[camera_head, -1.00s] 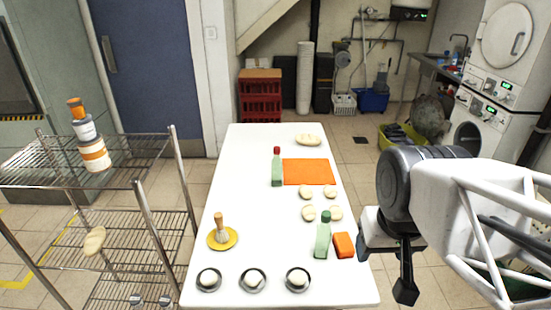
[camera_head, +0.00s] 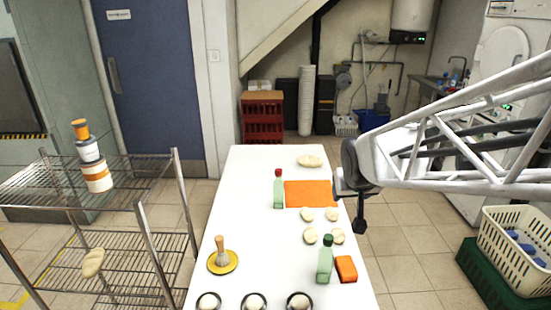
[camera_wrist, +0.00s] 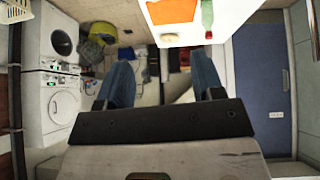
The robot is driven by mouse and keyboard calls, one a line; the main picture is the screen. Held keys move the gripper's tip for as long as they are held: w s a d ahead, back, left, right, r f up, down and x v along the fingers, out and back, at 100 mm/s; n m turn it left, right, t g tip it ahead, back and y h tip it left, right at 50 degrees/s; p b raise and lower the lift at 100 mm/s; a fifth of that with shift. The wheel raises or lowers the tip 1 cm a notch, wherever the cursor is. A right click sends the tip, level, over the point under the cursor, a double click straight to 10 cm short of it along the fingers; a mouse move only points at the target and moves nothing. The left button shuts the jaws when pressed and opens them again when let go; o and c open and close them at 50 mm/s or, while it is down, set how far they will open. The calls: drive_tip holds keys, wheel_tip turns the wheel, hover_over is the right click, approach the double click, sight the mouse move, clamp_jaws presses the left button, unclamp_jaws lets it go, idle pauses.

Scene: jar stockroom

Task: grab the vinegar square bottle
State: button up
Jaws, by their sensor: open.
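Two pale green square bottles stand upright on the white table; I cannot read which is the vinegar. The red-capped bottle (camera_head: 278,190) stands at the left edge of the orange mat and also shows at the top of the wrist view (camera_wrist: 207,16). The dark-capped bottle (camera_head: 325,262) stands nearer, beside an orange block (camera_head: 346,268). My gripper (camera_head: 360,222) is beyond the table's right edge, apart from both bottles. In the wrist view my gripper (camera_wrist: 162,74) is open, with nothing between its blue fingers.
The white table (camera_head: 255,215) also carries the orange mat (camera_head: 308,193), several pale buns or stones, a brush on a yellow dish (camera_head: 222,260) and small dark-rimmed dishes at the front. A wire rack (camera_head: 130,190) stands left.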

drive_tip(key=w+a+f+n+t+y, duration=0.1)
drive_tip(key=w+a+f+t, duration=0.15)
drive_tip(key=w, duration=1.25)
drive_tip(key=n+t+y, duration=0.2)
drive_tip(key=t+y, duration=0.2)
drive_tip(key=t, duration=0.1)
hover_over(277, 174)
drive_tip(key=s+d, duration=0.7)
drive_tip(key=s, duration=0.1)
wheel_tip(277, 174, down, 14)
drive_tip(key=w+a+f+n+t+y, duration=0.1)
drive_tip(key=w+a+f+y, duration=0.2)
drive_tip(key=f, duration=0.4)
drive_tip(key=shift+w+a+f+n, duration=0.25)
drive_tip(key=shift+w+n, duration=0.15)
drive_tip(key=shift+w, duration=0.15)
drive_tip(key=shift+w+t, duration=0.1)
drive_tip(key=shift+t, duration=0.15)
drive_tip(key=shift+x, duration=1.2)
drive_tip(key=shift+w+a, duration=0.1)
drive_tip(key=shift+a+x, duration=0.2)
drive_tip(key=shift+x, duration=2.3)
